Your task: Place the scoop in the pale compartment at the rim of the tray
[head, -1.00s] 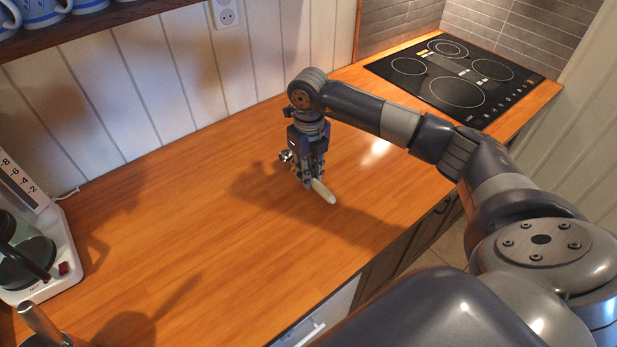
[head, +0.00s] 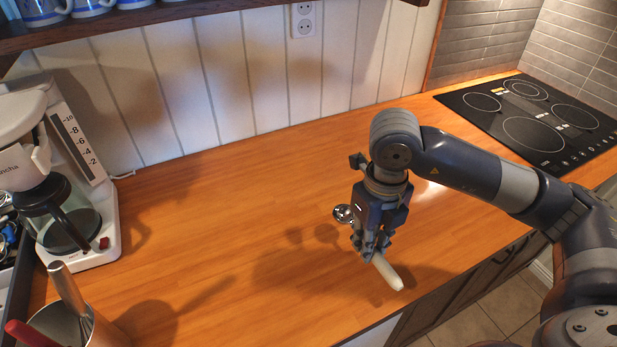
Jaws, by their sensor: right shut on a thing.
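The scoop (head: 387,272) has a pale, off-white handle and a shiny metal bowl. My right gripper (head: 370,246) points down and is shut on the scoop, over the wooden counter. The handle sticks out to the lower right of the fingers, and the bowl shows to their upper left. What looks like the dark tray (head: 19,275) shows only as a strip at the left edge, with utensils at its far end. My left gripper is not in view.
A white coffee maker (head: 88,245) with a glass jug stands at the left. A metal pot (head: 75,325) holding utensils stands at the lower left. A black cooktop (head: 535,120) lies at the back right. The middle of the counter (head: 215,230) is clear.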

